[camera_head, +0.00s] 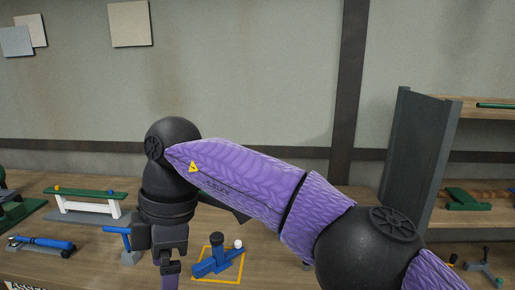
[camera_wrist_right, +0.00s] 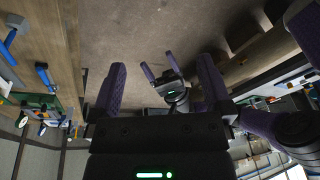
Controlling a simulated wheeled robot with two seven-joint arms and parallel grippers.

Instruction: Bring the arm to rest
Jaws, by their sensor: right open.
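My right arm (camera_head: 245,185), purple with black joints, comes in from the right across the head view and bends down at the left. Its gripper (camera_head: 171,272) points down over the bench and is partly cut off by the bottom edge. In the right wrist view my right gripper (camera_wrist_right: 160,65) has its two purple fingers wide apart, with nothing held between them. Farther off in that view, my left gripper (camera_wrist_right: 160,68) is small, its fingers apart and empty over the floor. The left arm is not in the head view.
The wooden bench (camera_head: 80,190) carries a blue part in a yellow outline (camera_head: 218,262), a green-topped white frame (camera_head: 92,203) and a blue-handled tool (camera_head: 45,243). A grey-sided shelf (camera_head: 415,155) stands at the right. Open floor (camera_wrist_right: 150,30) shows in the wrist view.

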